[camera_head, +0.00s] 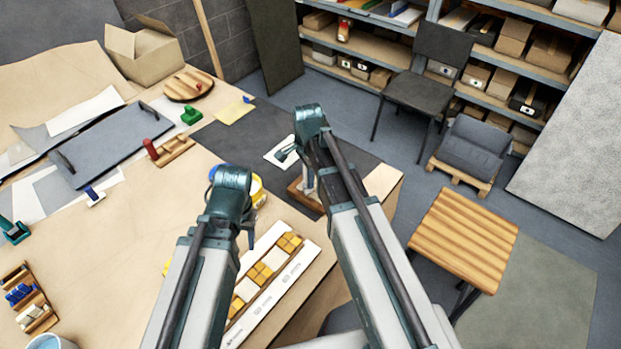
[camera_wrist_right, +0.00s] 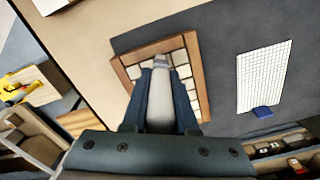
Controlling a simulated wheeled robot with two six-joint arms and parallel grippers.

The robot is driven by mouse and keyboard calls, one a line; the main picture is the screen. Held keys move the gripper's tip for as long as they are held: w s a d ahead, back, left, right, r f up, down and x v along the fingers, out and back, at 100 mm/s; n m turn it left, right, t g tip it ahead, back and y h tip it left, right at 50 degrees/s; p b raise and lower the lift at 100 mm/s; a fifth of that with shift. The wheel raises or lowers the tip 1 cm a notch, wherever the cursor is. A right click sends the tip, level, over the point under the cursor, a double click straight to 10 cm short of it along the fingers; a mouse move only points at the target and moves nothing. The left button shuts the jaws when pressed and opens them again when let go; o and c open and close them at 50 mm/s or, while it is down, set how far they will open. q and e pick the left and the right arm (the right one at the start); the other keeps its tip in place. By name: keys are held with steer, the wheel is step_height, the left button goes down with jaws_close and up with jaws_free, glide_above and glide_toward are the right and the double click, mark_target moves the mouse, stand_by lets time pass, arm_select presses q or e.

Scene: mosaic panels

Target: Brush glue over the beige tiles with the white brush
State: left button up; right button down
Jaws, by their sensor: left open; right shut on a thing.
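The white brush (camera_wrist_right: 160,105) is upright between the fingers of my right gripper (camera_wrist_right: 160,98), which is shut on it; a pale part of it shows in the head view (camera_head: 307,178). Its far end is over a wooden frame (camera_wrist_right: 125,72) holding beige tiles (camera_wrist_right: 180,58). I cannot tell whether the brush touches the tiles. In the head view, my right arm hides most of the frame (camera_head: 298,192). My left gripper (camera_head: 250,236) is open, near the white tray (camera_head: 285,285) of yellow and white tiles.
A dark mat (camera_head: 225,135) lies under the frame. A white mesh sheet with a blue clip (camera_wrist_right: 263,78) is beside the frame. A yellow and blue round thing (camera_head: 257,192) is partly behind my left arm. A small wooden table (camera_head: 465,240) stands to the right.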

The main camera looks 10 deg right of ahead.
steer(key=shift+w+d, duration=1.05)
steer(key=shift+d, duration=0.3)
steer(key=shift+w+d, duration=1.05)
steer(key=shift+d, duration=0.3)
steer(key=shift+w+d, duration=1)
steer(key=shift+d, duration=0.3)
steer(key=shift+w+d, duration=1.05)
steer(key=shift+d, duration=0.3)
steer(key=shift+w+a, duration=0.25)
steer(key=shift+w, duration=0.1)
steer(key=shift+w+a, duration=0.15)
steer(key=shift+s+a, duration=1.1)
steer(key=shift+a, duration=0.25)
steer(key=shift+s, duration=0.1)
